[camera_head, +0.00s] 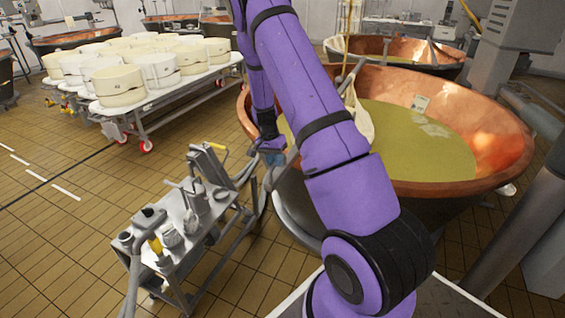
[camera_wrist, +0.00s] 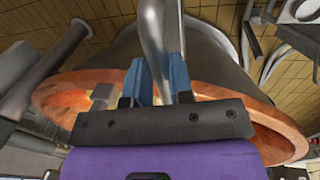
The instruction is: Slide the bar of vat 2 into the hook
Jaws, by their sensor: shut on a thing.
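The near copper vat (camera_head: 480,150) holds yellowish-green liquid; no number shows on it. Its rim also shows upside down in the wrist view (camera_wrist: 60,90). My gripper (camera_head: 272,150) is at the vat's left outer side, partly behind my purple arm. In the wrist view my gripper's blue fingers (camera_wrist: 162,80) are shut on a smooth grey metal bar (camera_wrist: 155,38), which runs up out of the picture. I cannot make out the hook in either view. A pale cloth (camera_head: 357,115) hangs at the vat's left part, partly hidden by my arm.
A small metal cart (camera_head: 205,215) with tools and jars stands left of the vat, close to my gripper. A wheeled table (camera_head: 150,100) with several white round moulds is at the back left. Another copper vat (camera_head: 400,48) stands behind. Tiled floor at the left front is clear.

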